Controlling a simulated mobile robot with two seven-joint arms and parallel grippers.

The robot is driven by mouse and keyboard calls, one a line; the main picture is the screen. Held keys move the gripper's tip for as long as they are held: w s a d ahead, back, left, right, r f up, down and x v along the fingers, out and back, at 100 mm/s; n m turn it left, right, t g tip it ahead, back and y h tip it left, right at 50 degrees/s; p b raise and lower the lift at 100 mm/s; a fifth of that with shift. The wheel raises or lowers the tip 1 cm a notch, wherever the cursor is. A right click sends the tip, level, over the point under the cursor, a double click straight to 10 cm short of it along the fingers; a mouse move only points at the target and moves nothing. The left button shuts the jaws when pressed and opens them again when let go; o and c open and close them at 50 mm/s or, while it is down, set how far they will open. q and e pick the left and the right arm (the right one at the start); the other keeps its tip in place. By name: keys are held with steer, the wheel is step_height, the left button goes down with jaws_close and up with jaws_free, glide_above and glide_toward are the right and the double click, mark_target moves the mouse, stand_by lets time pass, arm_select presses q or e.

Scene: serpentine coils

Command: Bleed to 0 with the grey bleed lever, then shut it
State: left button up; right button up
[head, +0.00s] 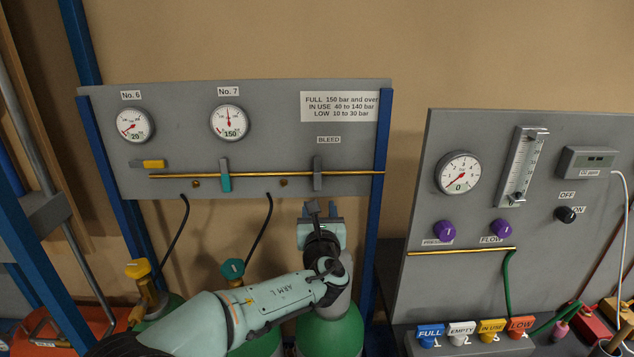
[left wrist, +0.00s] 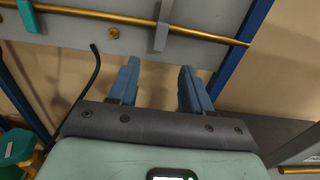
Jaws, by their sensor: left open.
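The grey bleed lever (head: 317,173) stands upright across the brass pipe (head: 270,174), under the BLEED label. The lever also shows at the top of the left wrist view (left wrist: 163,25). My left gripper (head: 321,210) is just below the lever, apart from it. Its two blue fingers (left wrist: 158,88) are spread with nothing between them. The No. 7 gauge (head: 229,122) shows 150. My right gripper is not in view.
A teal lever (head: 225,175) stands upright on the same pipe, and a yellow lever (head: 153,163) lies level at left. Green cylinders (head: 330,330) stand below. A second panel (head: 530,180) with a gauge, purple knobs and coloured tags is at right.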

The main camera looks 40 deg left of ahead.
mark_target(317, 183)
arm_select(q)
steer(key=p+x, duration=0.3)
steer(key=x, duration=0.8)
steer(key=shift+w, duration=0.1)
steer(key=shift+w+a+p, duration=0.4)
steer(key=shift+w+p, duration=0.05)
steer(key=shift+w, duration=0.05)
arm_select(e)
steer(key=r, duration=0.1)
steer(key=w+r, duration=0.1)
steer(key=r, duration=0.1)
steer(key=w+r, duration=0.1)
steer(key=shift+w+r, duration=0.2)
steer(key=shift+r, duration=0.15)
arm_select(q)
jaws_close()
